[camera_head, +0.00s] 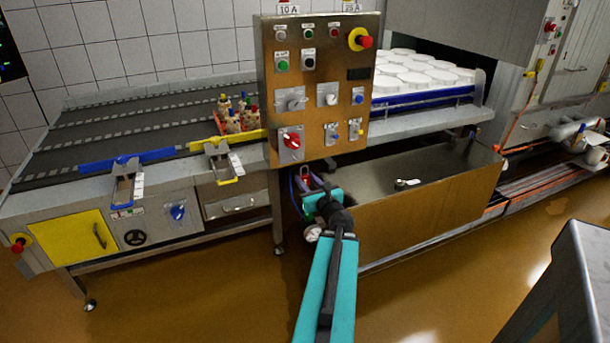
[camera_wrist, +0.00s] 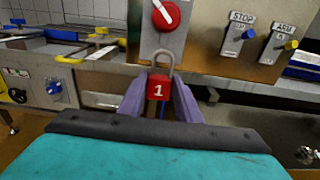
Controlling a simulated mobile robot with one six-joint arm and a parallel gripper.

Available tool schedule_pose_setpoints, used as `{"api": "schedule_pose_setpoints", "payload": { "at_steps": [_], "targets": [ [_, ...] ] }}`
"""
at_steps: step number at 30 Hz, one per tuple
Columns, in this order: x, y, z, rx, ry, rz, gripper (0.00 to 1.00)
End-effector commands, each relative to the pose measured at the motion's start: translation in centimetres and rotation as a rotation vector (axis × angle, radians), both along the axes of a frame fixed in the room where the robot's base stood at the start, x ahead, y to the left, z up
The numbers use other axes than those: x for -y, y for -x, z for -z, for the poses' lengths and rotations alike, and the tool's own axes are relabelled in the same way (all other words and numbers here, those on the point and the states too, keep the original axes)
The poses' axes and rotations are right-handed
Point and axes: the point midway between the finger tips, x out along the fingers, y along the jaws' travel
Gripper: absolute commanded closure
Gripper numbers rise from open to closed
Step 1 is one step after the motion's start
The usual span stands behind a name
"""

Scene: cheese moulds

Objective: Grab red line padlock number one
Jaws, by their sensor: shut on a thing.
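The red padlock marked with a white 1 (camera_wrist: 158,88) is between the purple fingers of my gripper (camera_wrist: 160,100) in the wrist view. Its grey shackle points up, below a red rotary switch (camera_wrist: 165,14) on the steel control panel. My gripper is shut on the padlock. In the head view, my gripper (camera_head: 306,182) is below the control panel (camera_head: 318,95), beside the steel trough, with the red padlock (camera_head: 305,174) small at its tip. The red switch (camera_head: 291,141) is above it, near the panel's lower left. The padlock appears apart from the panel.
A steel trough (camera_head: 440,205) stands right of my gripper. A conveyor table (camera_head: 130,125) with blue and yellow rails is at left. White cheese moulds (camera_head: 415,72) lie behind the panel. The brown floor in front is open.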

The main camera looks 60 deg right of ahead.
Motion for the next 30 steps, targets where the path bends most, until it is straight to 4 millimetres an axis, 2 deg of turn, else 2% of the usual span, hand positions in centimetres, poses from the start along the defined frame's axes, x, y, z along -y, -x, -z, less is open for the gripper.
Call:
{"api": "schedule_pose_setpoints", "payload": {
  "at_steps": [1,30],
  "targets": [
    [-0.1,0.2,-0.5,0.0,-0.002,0.0,0.93],
    [-2.9,4.0,-0.6,0.001,-0.002,0.001,0.93]
  ]
}}
